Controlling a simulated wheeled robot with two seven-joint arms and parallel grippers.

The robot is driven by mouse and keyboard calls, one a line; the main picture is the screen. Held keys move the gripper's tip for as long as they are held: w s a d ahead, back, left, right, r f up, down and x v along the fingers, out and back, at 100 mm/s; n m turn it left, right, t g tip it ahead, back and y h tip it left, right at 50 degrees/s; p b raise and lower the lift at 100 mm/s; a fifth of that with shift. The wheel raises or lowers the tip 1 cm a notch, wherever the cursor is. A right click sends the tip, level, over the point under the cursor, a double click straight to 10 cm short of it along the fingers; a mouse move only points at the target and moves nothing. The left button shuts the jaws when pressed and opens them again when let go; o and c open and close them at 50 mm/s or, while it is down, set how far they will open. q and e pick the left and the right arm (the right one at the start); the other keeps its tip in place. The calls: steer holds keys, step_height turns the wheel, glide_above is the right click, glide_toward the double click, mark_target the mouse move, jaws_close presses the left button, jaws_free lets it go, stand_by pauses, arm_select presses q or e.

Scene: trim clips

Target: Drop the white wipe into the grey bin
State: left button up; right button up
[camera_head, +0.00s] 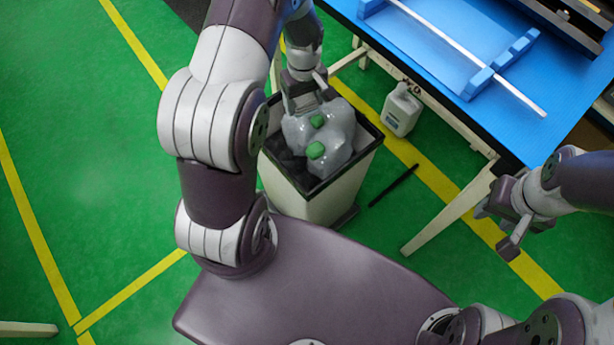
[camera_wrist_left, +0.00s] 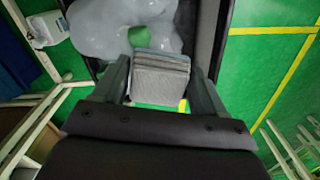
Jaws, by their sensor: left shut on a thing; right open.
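The grey bin (camera_head: 312,205) stands on the floor in front of me, with a dark rim and clear plastic with green caps heaped inside. My left gripper (camera_head: 308,103) is at the bin's far side, by the heap. In the left wrist view, the left gripper (camera_wrist_left: 163,88) is shut on the wipe (camera_wrist_left: 160,76), a folded pale grey-white cloth stack between the fingers. The wipe overlaps the plastic in that view; I cannot tell if they touch. In the head view the wipe is largely hidden by the gripper. My right gripper (camera_head: 507,218) is open and empty, right of the bin.
The clear plastic (camera_head: 338,132) fills much of the bin's mouth. A white jug (camera_head: 402,110) stands on the floor by the table leg. A blue table (camera_head: 500,115) with a rail in blue holders is at upper right. A black stick (camera_head: 393,186) lies right of the bin.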

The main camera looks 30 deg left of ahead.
arm_select(q)
step_height(320, 180, down, 6)
steer(key=b, duration=0.5)
steer(key=shift+r, duration=0.2)
steer(key=o, duration=1.1)
steer(key=shift+o, duration=0.2)
step_height(320, 180, up, 13)
steer(key=shift+f+p, duration=0.1)
steer(key=shift+p, duration=1)
